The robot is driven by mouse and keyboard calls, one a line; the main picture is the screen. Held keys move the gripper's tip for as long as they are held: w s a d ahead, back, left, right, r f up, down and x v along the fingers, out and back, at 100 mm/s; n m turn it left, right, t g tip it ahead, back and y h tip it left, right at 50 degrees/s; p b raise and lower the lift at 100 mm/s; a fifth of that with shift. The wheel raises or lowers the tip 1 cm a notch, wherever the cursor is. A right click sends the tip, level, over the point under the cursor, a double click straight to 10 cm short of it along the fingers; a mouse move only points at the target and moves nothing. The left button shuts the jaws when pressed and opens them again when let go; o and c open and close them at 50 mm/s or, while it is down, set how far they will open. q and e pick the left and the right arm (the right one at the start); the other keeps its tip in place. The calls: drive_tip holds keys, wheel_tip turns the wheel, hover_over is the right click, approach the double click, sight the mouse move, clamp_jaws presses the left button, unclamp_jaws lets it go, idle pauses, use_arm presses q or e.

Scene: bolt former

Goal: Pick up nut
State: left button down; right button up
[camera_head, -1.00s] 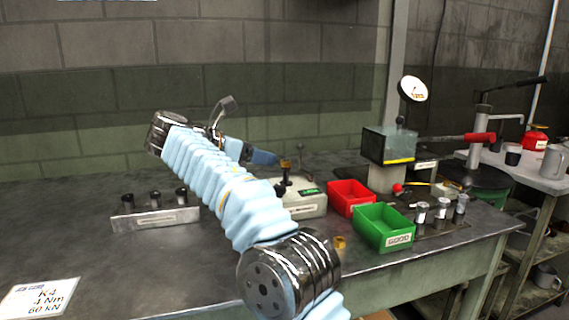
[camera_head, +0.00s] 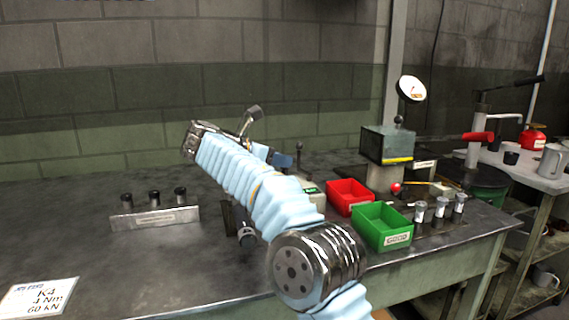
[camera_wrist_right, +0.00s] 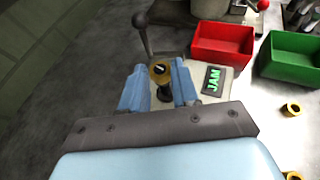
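In the right wrist view a brass nut-like piece (camera_wrist_right: 160,74) sits on top of a dark post on a pale device with a green "JAM" display (camera_wrist_right: 212,79). My right gripper (camera_wrist_right: 157,66) is open, with its two blue fingers on either side of this piece and a visible gap to each. In the head view the right gripper (camera_head: 272,156) is partly hidden behind my arm, which also covers most of the device. Two more brass nuts, one whole (camera_wrist_right: 293,109) and one cut off by the frame edge (camera_wrist_right: 293,175), lie on the table. My left gripper is not in view.
A red bin (camera_head: 349,196) and a green bin (camera_head: 382,227) stand right of the device. A lever with a ball knob (camera_wrist_right: 138,20) rises close beyond the left finger. A rack with dark cylinders (camera_head: 155,218) stands at left. The table's left part is mostly clear.

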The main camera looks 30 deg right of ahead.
clamp_jaws()
drive_tip(key=shift+r, duration=0.1)
drive_tip(key=shift+r, duration=0.5)
drive_tip(key=s+a+r, duration=0.6)
drive_tip(key=s+r, duration=0.6)
drive_tip(key=shift+s+a+b, duration=0.15)
drive_tip(key=shift+a+b, duration=0.15)
drive_tip(key=shift+a, duration=0.05)
